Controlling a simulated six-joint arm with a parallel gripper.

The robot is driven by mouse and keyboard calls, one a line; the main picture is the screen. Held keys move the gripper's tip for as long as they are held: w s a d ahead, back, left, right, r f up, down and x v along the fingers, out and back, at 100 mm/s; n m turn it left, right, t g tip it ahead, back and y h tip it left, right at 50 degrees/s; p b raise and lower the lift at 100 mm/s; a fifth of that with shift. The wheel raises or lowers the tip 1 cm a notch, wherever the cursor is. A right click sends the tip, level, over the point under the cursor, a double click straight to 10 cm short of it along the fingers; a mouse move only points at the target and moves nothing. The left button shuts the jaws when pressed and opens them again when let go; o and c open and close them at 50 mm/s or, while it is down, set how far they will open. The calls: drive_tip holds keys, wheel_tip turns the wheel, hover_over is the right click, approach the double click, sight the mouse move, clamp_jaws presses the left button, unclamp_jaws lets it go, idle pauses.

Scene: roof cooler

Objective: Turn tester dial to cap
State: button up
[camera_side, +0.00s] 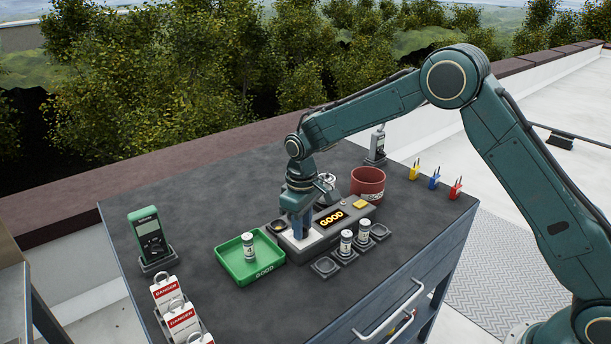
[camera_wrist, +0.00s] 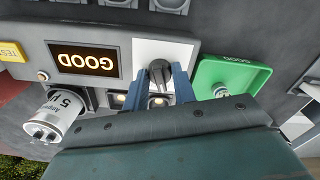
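The tester (camera_side: 330,222) lies on the dark bench top with its display lit and reading GOOD. In the wrist view the display (camera_wrist: 84,60) appears upside down. The dark tester dial (camera_wrist: 160,72) sits on a white panel beside it. My gripper (camera_wrist: 164,75) points down at the dial, its blue fingers on either side of the knob. I cannot tell whether they press on it. In the side view my gripper (camera_side: 297,232) hides the dial. I cannot read the dial's setting. A can marked 5 (camera_wrist: 58,112) stands at the tester's terminals.
A green GOOD tray (camera_side: 238,273) holding a can (camera_side: 248,246) is left of the tester. Two cans (camera_side: 346,243) stand in grey wells in front. A red bin (camera_side: 368,181) is behind. A green meter (camera_side: 150,235) and danger tags (camera_side: 180,318) stand at left.

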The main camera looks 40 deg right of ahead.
drive_tip(key=c, duration=0.3)
drive_tip(key=shift+m, duration=0.4)
drive_tip(key=m, duration=0.3)
drive_tip(key=shift+m, duration=1.7)
drive_tip(key=o, duration=1)
